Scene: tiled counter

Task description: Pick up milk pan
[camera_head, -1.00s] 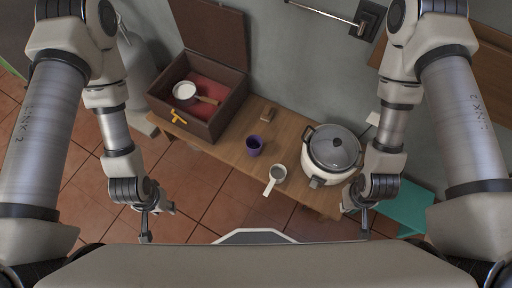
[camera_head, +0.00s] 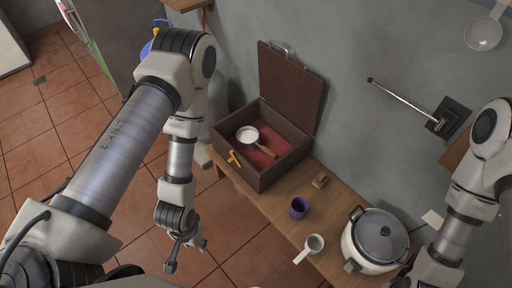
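A small pan (camera_head: 247,134) with a pale inside and a wooden handle lies in the open brown box (camera_head: 238,165) on the wooden counter; it looks like the milk pan. The handle points to the lower right over the box's red lining. My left gripper (camera_head: 187,256) is open and empty, left of the counter over the tiled floor and apart from the box. My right gripper is outside the picture; only my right arm shows at the right.
The box lid stands up at the back, with a yellow latch (camera_head: 234,158) in front. A grey wall (camera_head: 380,140) rises behind.

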